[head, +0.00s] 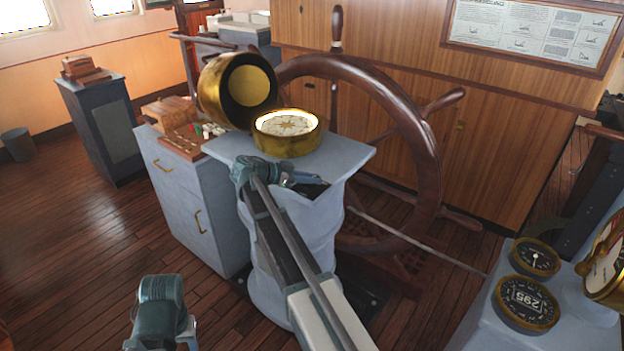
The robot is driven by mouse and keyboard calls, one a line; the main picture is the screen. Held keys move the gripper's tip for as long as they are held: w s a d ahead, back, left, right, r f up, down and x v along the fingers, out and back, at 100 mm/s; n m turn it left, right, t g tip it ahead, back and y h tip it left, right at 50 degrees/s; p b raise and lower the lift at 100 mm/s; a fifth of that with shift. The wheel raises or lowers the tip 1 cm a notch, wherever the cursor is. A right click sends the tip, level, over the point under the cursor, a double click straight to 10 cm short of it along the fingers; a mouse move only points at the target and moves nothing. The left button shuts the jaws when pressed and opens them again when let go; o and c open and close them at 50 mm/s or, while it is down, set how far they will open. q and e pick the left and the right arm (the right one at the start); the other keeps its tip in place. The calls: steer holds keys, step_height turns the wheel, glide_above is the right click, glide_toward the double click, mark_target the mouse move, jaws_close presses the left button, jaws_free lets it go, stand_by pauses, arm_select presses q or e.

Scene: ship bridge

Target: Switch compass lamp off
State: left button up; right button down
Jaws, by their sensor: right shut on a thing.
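The compass (287,131) is a round brass case with a bright, lit dial on top of the pale blue-grey stand (345,160). Its brass hood (215,88) is tipped open beside it at the left. My right gripper (318,183) is at the stand's front, just below the top's edge and below the compass. It is shut on a small part there, apparently the lamp switch, which the fingers and the shade hide. My left arm's wrist (160,300) shows at the bottom left, away from the stand; its gripper fingers do not show.
A large wooden steering wheel (425,150) stands close behind the stand. A blue-grey cabinet (190,195) with a wooden box (168,112) adjoins it at the left. A console with gauges (527,302) is at the lower right.

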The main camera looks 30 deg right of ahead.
steer(key=shift+s, duration=0.1)
steer(key=shift+s+n+t, duration=0.1)
steer(key=shift+n+t, duration=0.5)
steer(key=shift+t, duration=0.1)
steer(key=n+t, duration=0.3)
steer(key=t, duration=0.1)
steer(key=n+t+y, duration=0.2)
steer(key=n+t, duration=0.1)
steer(key=n, duration=0.1)
steer(key=shift+t, duration=0.4)
steer(key=shift+w+n+t+y, duration=0.15)
steer(key=shift+n+t+y, duration=0.6)
steer(key=shift+n+y, duration=0.1)
steer(key=shift+w+n+t+y, duration=0.15)
steer(key=shift+n+t+y, duration=0.6)
steer(key=shift+n, duration=0.1)
steer(key=shift+a, duration=0.1)
steer(key=c, duration=0.9)
jaws_free()
steer(key=shift+o, duration=0.2)
